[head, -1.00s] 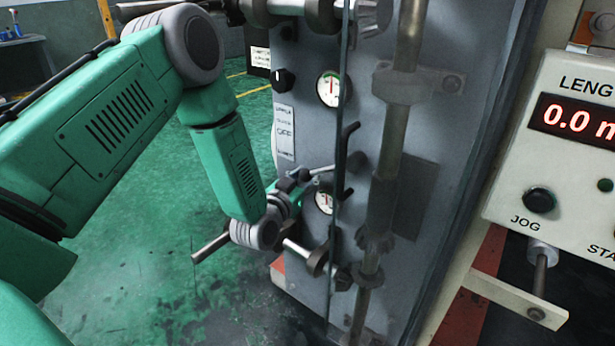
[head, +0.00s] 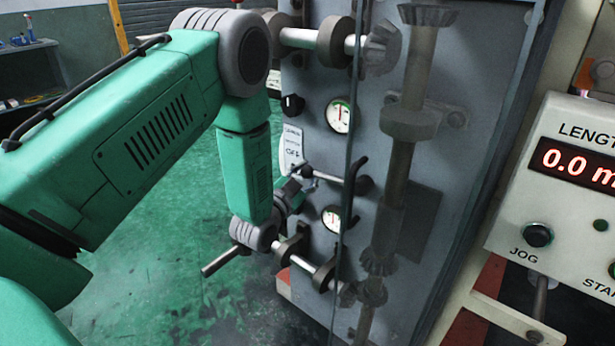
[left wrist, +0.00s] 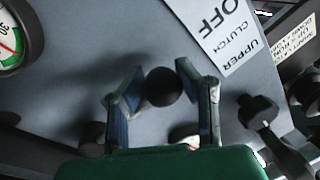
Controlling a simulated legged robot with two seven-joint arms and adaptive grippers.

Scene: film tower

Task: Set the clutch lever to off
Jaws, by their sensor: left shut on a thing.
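The clutch lever (head: 328,178) is a thin metal rod on a dark pivot on the grey machine panel, between two round gauges. Its black ball knob (left wrist: 163,86) shows in the left wrist view between my fingers. My left gripper (head: 302,176) is shut on that knob; it also shows in the left wrist view (left wrist: 163,97). A white label (head: 292,150) reading UPPER CLUTCH OFF is just above the gripper; it also shows in the left wrist view (left wrist: 225,36). My wrist hides part of the lever's end in the head view. My right gripper is out of view.
The upper gauge (head: 339,116) and a black selector knob (head: 292,105) are above the lever, the lower gauge (head: 333,218) below. Shafts with bevel gears (head: 378,262) run close by at the right. A control box (head: 560,190) stands far right.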

